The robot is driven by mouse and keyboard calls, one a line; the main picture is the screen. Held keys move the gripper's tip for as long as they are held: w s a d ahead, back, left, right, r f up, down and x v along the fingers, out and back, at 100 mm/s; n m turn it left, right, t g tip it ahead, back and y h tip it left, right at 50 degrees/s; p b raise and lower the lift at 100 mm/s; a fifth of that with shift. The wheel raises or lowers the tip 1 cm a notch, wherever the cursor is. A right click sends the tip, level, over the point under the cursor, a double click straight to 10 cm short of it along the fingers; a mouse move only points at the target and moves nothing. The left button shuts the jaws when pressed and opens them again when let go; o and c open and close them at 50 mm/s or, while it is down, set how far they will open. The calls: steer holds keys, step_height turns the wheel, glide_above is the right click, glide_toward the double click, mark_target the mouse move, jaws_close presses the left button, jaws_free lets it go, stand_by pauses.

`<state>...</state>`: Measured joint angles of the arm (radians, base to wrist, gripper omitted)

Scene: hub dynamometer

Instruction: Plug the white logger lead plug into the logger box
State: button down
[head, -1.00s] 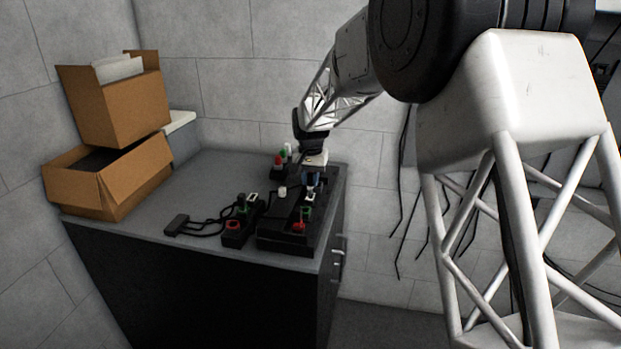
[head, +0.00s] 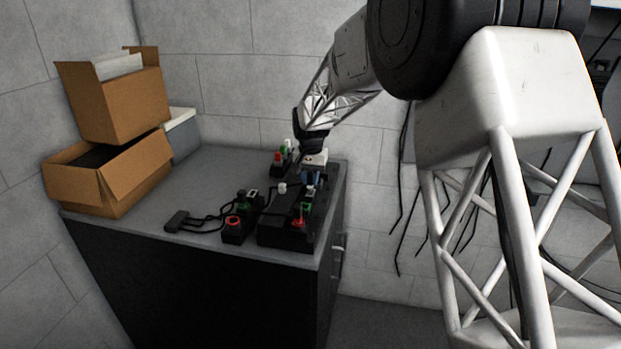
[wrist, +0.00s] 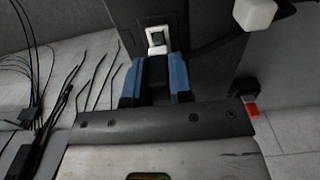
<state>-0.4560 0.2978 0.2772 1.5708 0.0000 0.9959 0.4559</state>
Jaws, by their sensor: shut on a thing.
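My gripper (head: 312,176) is over the right side of the bench; its blue fingertips also show in the wrist view (wrist: 155,78). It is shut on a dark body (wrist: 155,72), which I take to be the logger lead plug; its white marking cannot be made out. A white square frame with a dark centre (wrist: 157,38) lies just beyond the fingertips, and shows in the head view (head: 310,190) on a large black box (head: 283,236). I cannot tell whether the held body touches the frame, or which box is the logger box.
The large box also carries red (head: 299,223) and green (head: 305,208) fittings. A smaller black box (head: 234,236) with similar colours stands to its left, its cables running to a black block (head: 176,221). A white knob (head: 282,187) stands nearby. Cardboard boxes (head: 112,190) fill the left.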

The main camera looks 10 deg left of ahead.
steer(key=shift+f, duration=0.65)
steer(key=c, duration=0.9)
jaws_free()
steer(key=shift+r, duration=0.1)
steer(key=shift+r, duration=3.8)
